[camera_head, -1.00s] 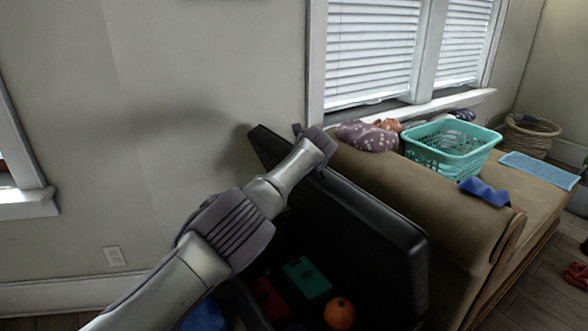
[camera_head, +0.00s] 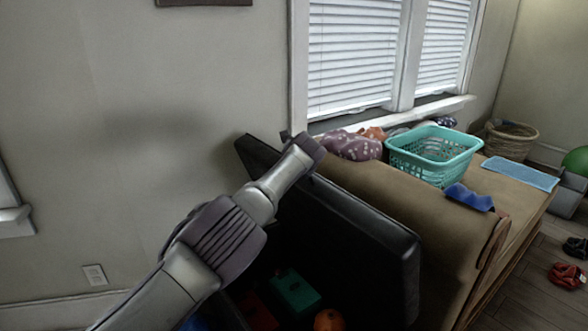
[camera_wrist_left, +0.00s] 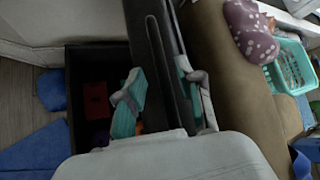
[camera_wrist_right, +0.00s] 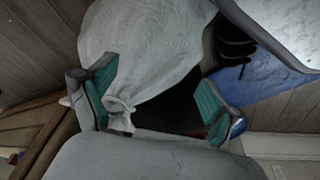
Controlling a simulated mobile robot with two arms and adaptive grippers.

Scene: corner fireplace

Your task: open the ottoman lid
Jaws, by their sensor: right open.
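The black ottoman lid (camera_head: 350,237) is raised and stands steeply tilted beside the sofa's rounded arm. The open ottoman box (camera_wrist_left: 72,62) shows in the left wrist view, dark inside. My left gripper (camera_wrist_left: 165,98) is at the lid's far upper edge, with one finger on each side of the lid. I cannot tell whether both pads press on it. In the head view my left arm hides part of the lid and box. My right gripper (camera_wrist_right: 158,104) is open, with whitish cloth-like material (camera_wrist_right: 140,45) beyond and partly between its fingers; it is outside the head view.
Inside the box are a green item (camera_head: 294,292), a red item (camera_wrist_left: 96,100) and an orange ball (camera_head: 328,320). The brown sofa (camera_head: 420,205) stands close right of the lid, with a turquoise basket (camera_head: 435,160) on it. A wall is behind.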

